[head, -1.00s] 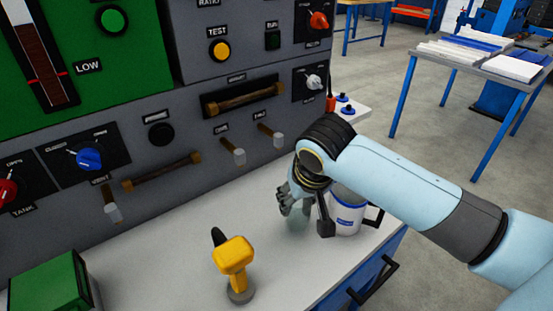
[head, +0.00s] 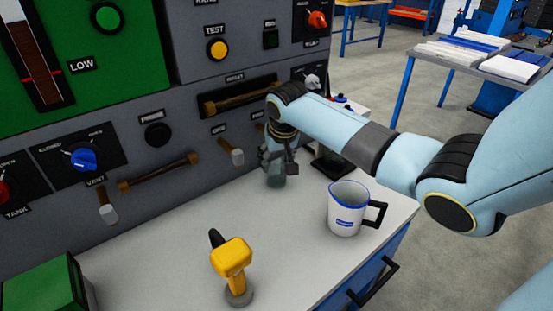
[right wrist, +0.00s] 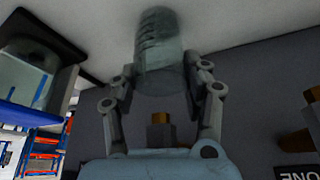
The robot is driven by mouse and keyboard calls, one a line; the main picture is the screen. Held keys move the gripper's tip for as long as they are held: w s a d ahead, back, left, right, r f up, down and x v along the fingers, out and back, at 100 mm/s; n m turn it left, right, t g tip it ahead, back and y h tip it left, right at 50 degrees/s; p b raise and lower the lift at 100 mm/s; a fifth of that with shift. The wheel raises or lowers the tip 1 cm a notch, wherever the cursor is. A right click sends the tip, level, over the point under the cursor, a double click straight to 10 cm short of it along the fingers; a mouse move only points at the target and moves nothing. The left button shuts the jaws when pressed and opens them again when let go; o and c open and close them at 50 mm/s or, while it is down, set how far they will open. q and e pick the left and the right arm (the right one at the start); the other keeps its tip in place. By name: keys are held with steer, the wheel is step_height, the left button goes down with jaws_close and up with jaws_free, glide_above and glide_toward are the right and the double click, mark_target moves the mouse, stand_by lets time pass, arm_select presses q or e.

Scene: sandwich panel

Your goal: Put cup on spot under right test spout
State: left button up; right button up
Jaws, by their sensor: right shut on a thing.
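A clear, greyish cup (head: 275,174) is in my right gripper (head: 277,155), low over the white bench close to the panel. In the right wrist view the cup (right wrist: 158,55) stands out between the two fingers of the right gripper (right wrist: 158,85), which are shut on it. I cannot tell whether its base touches the bench. The left test spout (head: 237,157) shows left of the gripper. The right test spout is hidden by my arm in the head view. No spot mark is visible. My left gripper is not in view.
A white jug with blue rim (head: 345,212) stands near the bench's right edge. A dark box-like thing (head: 330,165) is behind it. A yellow-headed tool (head: 233,262) stands at the front. A green box (head: 45,280) is at left. The middle of the bench (head: 180,230) is clear.

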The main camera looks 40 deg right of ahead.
steer(key=shift+r, duration=0.1)
steer(key=o, duration=1.3)
steer(key=p+v, duration=0.2)
steer(key=v, duration=1)
steer(key=shift+s, duration=0.1)
